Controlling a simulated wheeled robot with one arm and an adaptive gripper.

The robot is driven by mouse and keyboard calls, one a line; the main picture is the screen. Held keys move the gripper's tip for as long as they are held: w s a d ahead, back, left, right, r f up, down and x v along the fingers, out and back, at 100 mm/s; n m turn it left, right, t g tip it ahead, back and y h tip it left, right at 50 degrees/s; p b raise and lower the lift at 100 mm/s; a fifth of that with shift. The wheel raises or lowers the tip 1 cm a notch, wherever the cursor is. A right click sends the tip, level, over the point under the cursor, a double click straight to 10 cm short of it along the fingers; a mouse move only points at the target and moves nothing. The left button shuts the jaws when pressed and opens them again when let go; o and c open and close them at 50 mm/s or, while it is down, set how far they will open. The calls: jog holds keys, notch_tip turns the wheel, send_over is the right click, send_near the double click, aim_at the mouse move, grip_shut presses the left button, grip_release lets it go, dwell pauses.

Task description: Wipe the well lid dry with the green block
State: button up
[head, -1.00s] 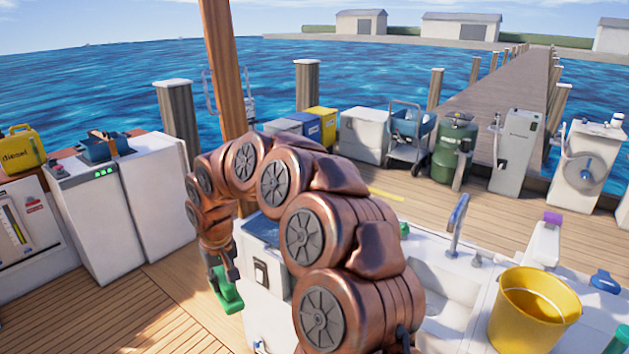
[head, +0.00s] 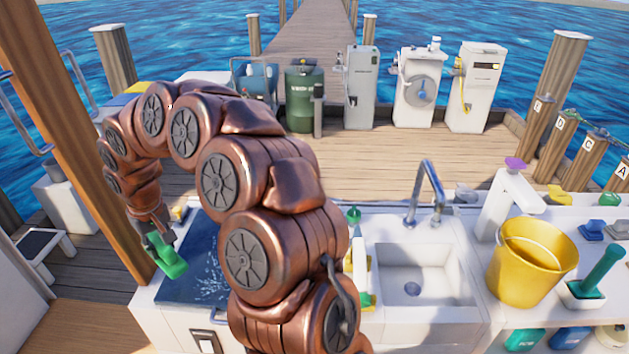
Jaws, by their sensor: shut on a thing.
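My gripper (head: 158,240) is shut on the green block (head: 170,262) and points down at the left end of the white counter. The block is tilted and shows below the fingers. A dark blue panel with pale, wet-looking marks, which looks like the well lid (head: 207,276), is set in the counter top just right of the block. My copper arm hides its right part. I cannot tell whether the block touches the panel or hangs above it.
A wooden post (head: 85,140) stands close left of my gripper. Right of my arm are a sink (head: 418,275) with a tall tap (head: 428,190), a yellow bucket (head: 530,265) and a green-handled brush (head: 602,270). Open deck (head: 370,165) lies behind the counter.

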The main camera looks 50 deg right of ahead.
jog(key=s+d+n+b, duration=0.2)
jog(key=s+d, duration=0.1)
jog(key=d, duration=1.5)
jog(key=s+d+r+n+b, duration=0.1)
jog(key=s+d+n, duration=0.1)
jog(key=s+d, duration=0.55)
jog(key=s+d+r+n+b, duration=0.15)
jog(key=s+d, duration=0.25)
jog(key=d, duration=0.6)
jog(key=shift+y, duration=0.3)
jog(key=shift+s+f+b, duration=0.1)
jog(key=shift+f+b, duration=0.4)
jog(key=shift+f, duration=2.2)
